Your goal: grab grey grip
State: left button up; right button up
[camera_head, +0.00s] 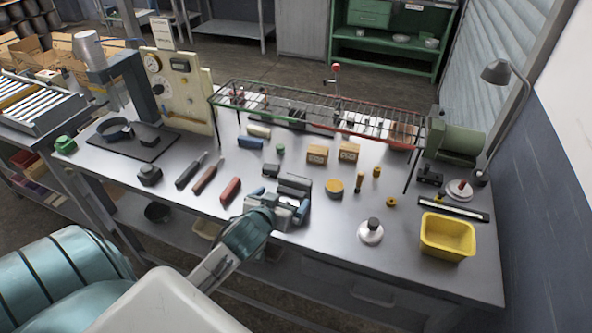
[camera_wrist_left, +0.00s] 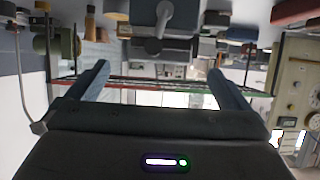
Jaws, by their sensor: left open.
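A grey block-like piece (camera_head: 294,184), which looks like the grey grip, lies on the workbench in the middle. My left gripper (camera_head: 280,201) is open at its near side, its blue fingers spread and apart from each other. In the left wrist view, which looks upside down, a grey body with a rounded knob (camera_wrist_left: 160,42) shows at the top, beyond and between the spread fingers (camera_wrist_left: 158,78). Nothing shows held between the fingers. The gripper body hides part of the bench in the head view, and I cannot tell if it touches the grey piece. My right gripper is out of view.
A red block (camera_head: 231,190) and dark-handled tools (camera_head: 190,170) lie to the left. An orange disc (camera_head: 334,187) and small brass pieces lie to the right. A wire rack (camera_head: 318,115) spans the back. A yellow bin (camera_head: 447,237) stands at the right.

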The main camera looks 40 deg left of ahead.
aim_at(293, 182)
pick_arm(q)
jog(key=w, duration=0.1)
jog(key=w+p, duration=0.1)
jog(key=w, duration=0.1)
jog(key=w+a, duration=0.1)
jog(key=shift+w+f+p, duration=0.3)
jog(key=shift+w+f, duration=0.05)
jog(key=shift+w, duration=0.05)
jog(key=shift+w+a+f, duration=0.1)
jog(key=shift+w+f, duration=0.05)
jog(key=shift+w, duration=0.05)
jog(key=shift+w+p, duration=0.25)
jog(key=shift+p, duration=0.05)
jog(key=p+x, duration=0.2)
jog(key=x, duration=0.1)
jog(key=shift+w+a+p, duration=0.2)
jog(key=shift+w+p, duration=0.1)
jog(key=shift+w, duration=0.1)
jog(key=shift+w+a+f, duration=0.1)
jog(key=shift+w+f, duration=0.25)
jog(key=shift+s+r, duration=0.1)
jog(key=c, duration=0.6)
jog(key=shift+c, duration=0.6)
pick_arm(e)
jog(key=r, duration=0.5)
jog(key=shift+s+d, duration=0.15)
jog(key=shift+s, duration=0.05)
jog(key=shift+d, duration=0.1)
